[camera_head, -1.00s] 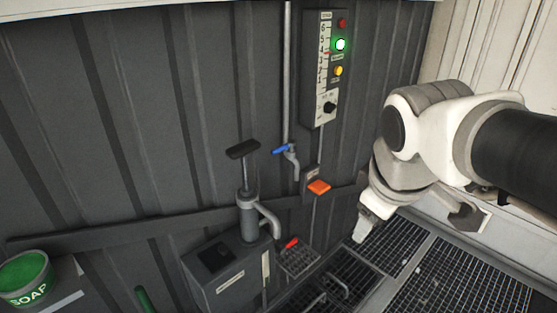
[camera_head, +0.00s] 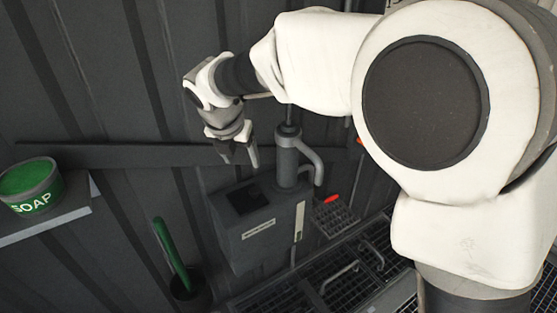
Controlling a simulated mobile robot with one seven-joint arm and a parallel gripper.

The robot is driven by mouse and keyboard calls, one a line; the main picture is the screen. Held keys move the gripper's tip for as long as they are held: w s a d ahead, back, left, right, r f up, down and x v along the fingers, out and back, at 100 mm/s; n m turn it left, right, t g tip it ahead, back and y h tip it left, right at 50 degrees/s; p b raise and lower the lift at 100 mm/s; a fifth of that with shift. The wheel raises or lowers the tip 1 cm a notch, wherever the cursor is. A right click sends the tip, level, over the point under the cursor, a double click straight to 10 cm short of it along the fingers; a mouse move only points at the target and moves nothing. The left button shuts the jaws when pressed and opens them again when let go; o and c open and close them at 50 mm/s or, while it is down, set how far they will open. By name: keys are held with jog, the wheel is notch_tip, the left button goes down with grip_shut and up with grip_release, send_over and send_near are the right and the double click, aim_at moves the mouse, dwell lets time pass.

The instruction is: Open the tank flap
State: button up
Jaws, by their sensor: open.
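The grey tank (camera_head: 243,249) stands against the dark wall at the lower middle of the view. A dark square flap (camera_head: 247,198) lies flat on its top, left of the grey hand pump (camera_head: 287,165) with its curved spout. The flap looks closed. My gripper (camera_head: 240,160) points down above the flap's rear part, with its two fingers apart and nothing between them. It looks clear of the flap, but the exact height is hard to tell. The upper part of the pump is hidden behind my arm.
A green soap tub (camera_head: 31,187) sits on a shelf (camera_head: 45,227) at the left. A green-handled tool (camera_head: 172,255) stands in a dark holder left of the tank. A red-handled item (camera_head: 332,199) lies right of it. Metal floor grating (camera_head: 345,265) runs along the front.

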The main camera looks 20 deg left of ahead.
aim_at(255, 190)
jog(key=b+x, duration=0.5)
jog(key=x, duration=1.2)
jog(key=shift+w+a+f, duration=0.1)
grip_shut()
dwell(0.8)
